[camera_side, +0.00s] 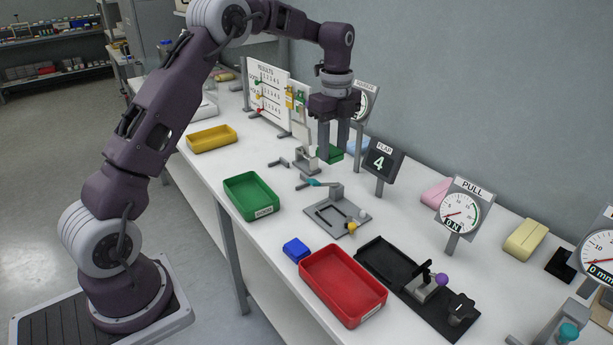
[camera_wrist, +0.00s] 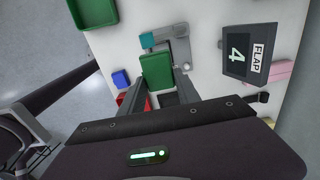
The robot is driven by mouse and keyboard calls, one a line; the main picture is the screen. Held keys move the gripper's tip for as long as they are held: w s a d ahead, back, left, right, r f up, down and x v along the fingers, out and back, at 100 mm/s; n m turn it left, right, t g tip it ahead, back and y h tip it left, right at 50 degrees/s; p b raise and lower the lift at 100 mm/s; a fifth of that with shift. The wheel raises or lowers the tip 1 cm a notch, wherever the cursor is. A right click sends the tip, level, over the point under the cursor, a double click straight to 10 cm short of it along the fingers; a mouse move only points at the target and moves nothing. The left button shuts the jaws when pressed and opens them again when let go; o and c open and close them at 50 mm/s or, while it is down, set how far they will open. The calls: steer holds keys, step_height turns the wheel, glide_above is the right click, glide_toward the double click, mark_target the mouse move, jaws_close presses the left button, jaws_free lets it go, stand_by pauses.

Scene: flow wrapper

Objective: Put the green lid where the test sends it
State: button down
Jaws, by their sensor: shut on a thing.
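My gripper (camera_side: 335,142) hangs above the bench, fingers down, and is shut on the green lid (camera_wrist: 157,70). In the wrist view the lid sits at the fingertips, its broad face turned to the camera. In the side view the green lid (camera_side: 332,152) shows only partly, as the fingers cover some of it. A flap display (camera_side: 381,162) reads 4. A green tray (camera_side: 251,195), a yellow tray (camera_side: 212,139) and a red tray (camera_side: 343,287) stand on the bench. The results board (camera_side: 268,92) stands behind.
A grey fixture with a teal lever (camera_side: 337,212) stands below and in front of my gripper. A pull gauge (camera_side: 463,212) reads 0 N. A blue block (camera_side: 296,250) and a black fixture with a purple knob (camera_side: 425,290) lie near the red tray.

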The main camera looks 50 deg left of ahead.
steer(key=s+a+f, duration=0.4)
steer(key=s+a, duration=0.1)
steer(key=a, duration=0.5)
glide_above(253, 201)
step_height(253, 201, down, 4)
steer(key=shift+m, duration=0.4)
step_height(253, 201, down, 9)
steer(key=shift+f, duration=0.3)
steer(key=shift+f, duration=0.1)
steer(key=c, duration=0.9)
jaws_free()
